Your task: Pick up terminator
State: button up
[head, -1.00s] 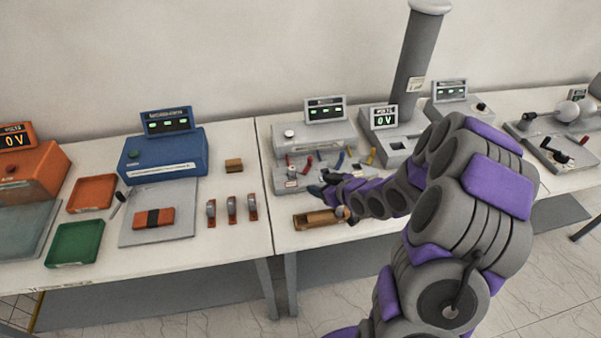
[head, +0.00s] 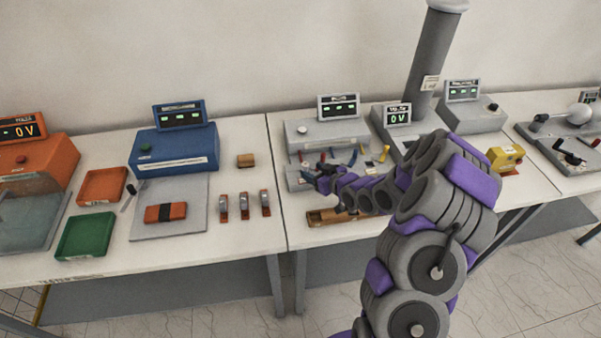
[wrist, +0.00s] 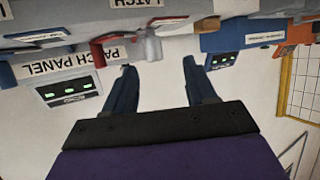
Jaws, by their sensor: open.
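My gripper (head: 316,178) is open at the left front of the grey panel unit on the right-hand table. It also shows in the wrist view (wrist: 158,72), where its two dark blue fingers are spread with nothing held between them. I cannot tell which thing is the terminator. Small red, blue and yellow parts (head: 384,153) stand on the panel unit, partly hidden by my gripper and arm.
A wooden tray (head: 322,217) lies under my arm near the table's front edge. A blue device (head: 175,150), an orange tray (head: 102,186), a green tray (head: 85,236) and several small clamps (head: 245,206) are on the left table. A yellow device (head: 506,160) stands right of my arm.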

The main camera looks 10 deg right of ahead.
aim_at(306, 164)
jog(key=shift+w+d+f, duration=0.25)
jog(key=shift+w+d, duration=0.2)
jog(key=shift+w, duration=0.1)
jog(key=shift+w+d+f, duration=0.2)
jog(key=shift+w+d, duration=0.2)
jog(key=shift+w, duration=0.1)
jog(key=w+a, duration=0.1)
jog(key=w+a+f, duration=0.1)
jog(key=a, duration=0.1)
jog(key=w+a+f+b, duration=0.1)
jog(key=a, duration=0.1)
jog(key=shift+w, duration=0.3)
jog(key=shift+w+d, duration=0.1)
jog(key=shift+d, duration=0.95)
jog(key=shift+c, duration=1.3)
jog(key=shift+a, duration=0.75)
jog(key=c, duration=0.7)
jog(key=shift+d, duration=0.4)
grip_shut()
